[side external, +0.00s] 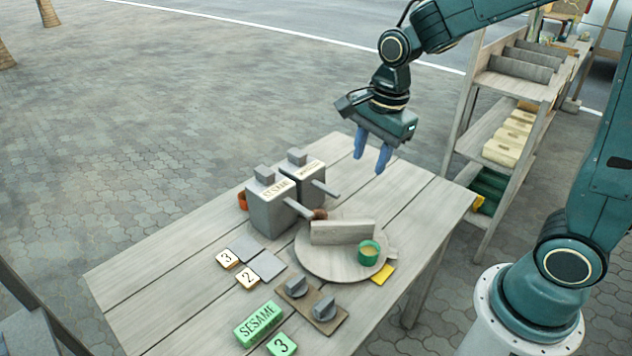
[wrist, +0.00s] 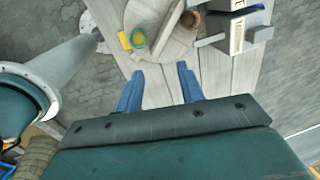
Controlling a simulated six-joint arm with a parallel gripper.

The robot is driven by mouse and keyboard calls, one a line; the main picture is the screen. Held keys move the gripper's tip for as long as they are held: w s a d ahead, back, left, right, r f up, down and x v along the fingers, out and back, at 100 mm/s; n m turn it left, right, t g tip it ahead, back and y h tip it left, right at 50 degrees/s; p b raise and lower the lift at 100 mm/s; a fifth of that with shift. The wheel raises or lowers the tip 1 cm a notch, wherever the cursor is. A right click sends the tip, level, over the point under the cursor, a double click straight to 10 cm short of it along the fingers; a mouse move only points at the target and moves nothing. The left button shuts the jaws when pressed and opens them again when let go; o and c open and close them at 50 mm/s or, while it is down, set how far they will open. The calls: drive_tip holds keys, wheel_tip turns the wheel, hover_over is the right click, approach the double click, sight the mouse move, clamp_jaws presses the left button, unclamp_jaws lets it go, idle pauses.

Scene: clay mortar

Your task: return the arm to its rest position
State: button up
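My gripper (side external: 372,156) hangs above the back right part of the wooden table (side external: 132,268), clear of everything on it. Its two blue fingers are apart with nothing between them. In the wrist view my gripper (wrist: 160,88) also shows both fingers spread, with bare table planks below and between them. My arm reaches in from the upper right of the side view.
Below stand two grey dispensers (side external: 268,210), a round board (side external: 318,265) with an upright block (side external: 342,232), and a green cup (side external: 369,253). Label tiles and a green SESAME block (side external: 258,323) lie nearer. A shelf (side external: 480,135) stands right of the table.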

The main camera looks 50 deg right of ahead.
drive_tip(key=s+r+n+t, duration=0.2)
drive_tip(key=s+r+n, duration=0.2)
drive_tip(key=s+n, duration=0.4)
drive_tip(key=s+r+n+t, duration=0.1)
drive_tip(key=s+r+n, duration=0.3)
drive_tip(key=s+n, duration=0.4)
drive_tip(key=n, duration=0.2)
drive_tip(key=shift+s+r+n+t, duration=0.15)
drive_tip(key=shift+s+n+t, duration=0.05)
drive_tip(key=shift+n+t, duration=0.2)
